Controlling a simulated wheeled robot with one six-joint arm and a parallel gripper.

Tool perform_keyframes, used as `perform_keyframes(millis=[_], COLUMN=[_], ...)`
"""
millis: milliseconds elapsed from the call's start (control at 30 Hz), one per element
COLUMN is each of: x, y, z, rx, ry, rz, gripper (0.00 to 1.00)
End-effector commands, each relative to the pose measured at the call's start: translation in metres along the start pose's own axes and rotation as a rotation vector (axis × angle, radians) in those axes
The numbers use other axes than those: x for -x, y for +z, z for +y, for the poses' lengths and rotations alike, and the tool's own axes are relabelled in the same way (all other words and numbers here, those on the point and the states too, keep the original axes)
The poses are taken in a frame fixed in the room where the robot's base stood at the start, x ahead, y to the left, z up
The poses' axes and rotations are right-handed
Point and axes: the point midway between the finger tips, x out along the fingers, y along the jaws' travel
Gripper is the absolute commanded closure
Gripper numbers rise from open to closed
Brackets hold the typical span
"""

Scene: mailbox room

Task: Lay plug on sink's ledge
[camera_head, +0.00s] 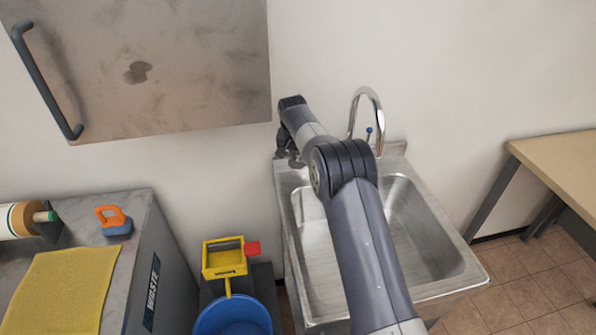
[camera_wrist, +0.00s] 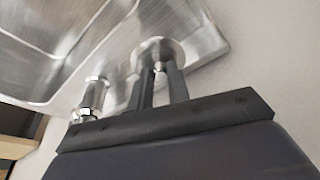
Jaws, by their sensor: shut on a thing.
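The plug (camera_wrist: 158,48) is a round silver metal disc with a small knob. In the wrist view my gripper (camera_wrist: 160,82) has its two dark fingers shut on that knob. The disc lies against the sink's flat steel ledge (camera_wrist: 208,48) in the picture; I cannot tell whether it touches. In the head view the sink (camera_head: 425,225) stands against the wall, and my gripper (camera_head: 290,158) is over the back left corner of its ledge. My arm covers part of the basin, and the plug cannot be made out there.
A chrome faucet (camera_head: 378,110) rises at the sink's back, right of my gripper. A metal cabinet (camera_head: 150,65) hangs at upper left. A yellow wringer (camera_head: 222,258) and blue bucket (camera_head: 232,315) stand left of the sink. A table (camera_head: 560,160) is at right.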

Motion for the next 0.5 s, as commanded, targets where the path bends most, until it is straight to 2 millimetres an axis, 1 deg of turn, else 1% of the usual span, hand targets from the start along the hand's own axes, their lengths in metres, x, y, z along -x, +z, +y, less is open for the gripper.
perform_keyframes(millis=[33,100,267,500], x=[-0.008,-0.017,-0.029,-0.057], y=[0.003,0.006,0.009,0.018], z=[0.001,0.001,0.001,0.001], rx=[0.001,0.001,0.000,0.000], ry=[0.002,0.001,0.001,0.001], rz=[-0.003,-0.002,-0.001,-0.001], gripper=[1.00,1.00,1.00,1.00])
